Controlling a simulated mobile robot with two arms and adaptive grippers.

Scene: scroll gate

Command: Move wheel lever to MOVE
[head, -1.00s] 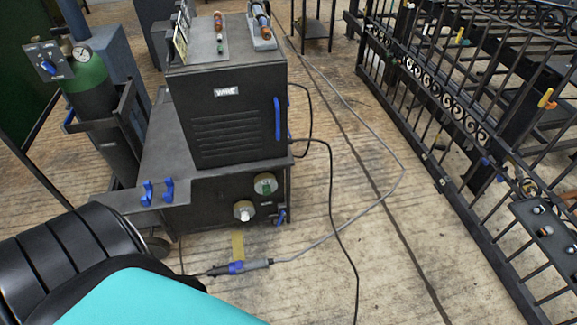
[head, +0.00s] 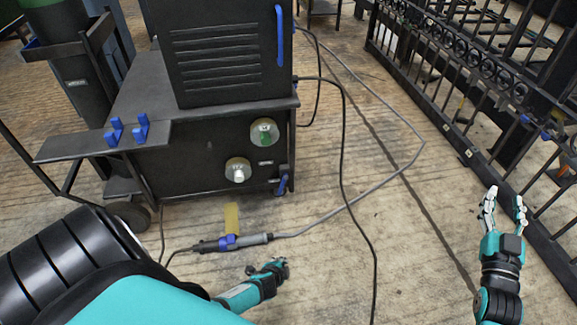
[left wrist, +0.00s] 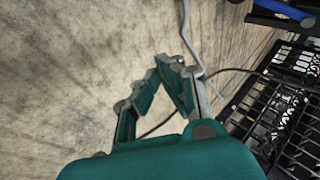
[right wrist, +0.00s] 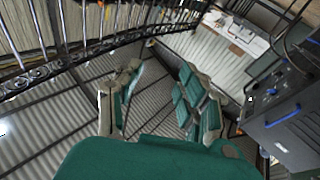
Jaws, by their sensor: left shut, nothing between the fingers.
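The dark welding cart (head: 215,165) stands left of centre in the head view. A small blue lever (head: 283,180) sits at its lower right edge. I cannot tell which is the wheel lever, and no MOVE label is readable. My left gripper (head: 280,266) is below the cart front, shut and empty, apart from the levers. The left wrist view shows its fingertips (left wrist: 168,66) together above bare floor. My right gripper (head: 505,200) is open and empty at the far right, apart from the cart; its fingers also show in the right wrist view (right wrist: 158,82).
A torch with a blue clamp (head: 230,242) lies by a yellow strip (head: 231,217) in front of the cart. Its grey cable (head: 345,203) and a black cable (head: 347,190) cross the floor. A black iron gate (head: 470,120) runs along the right. Floor between is otherwise clear.

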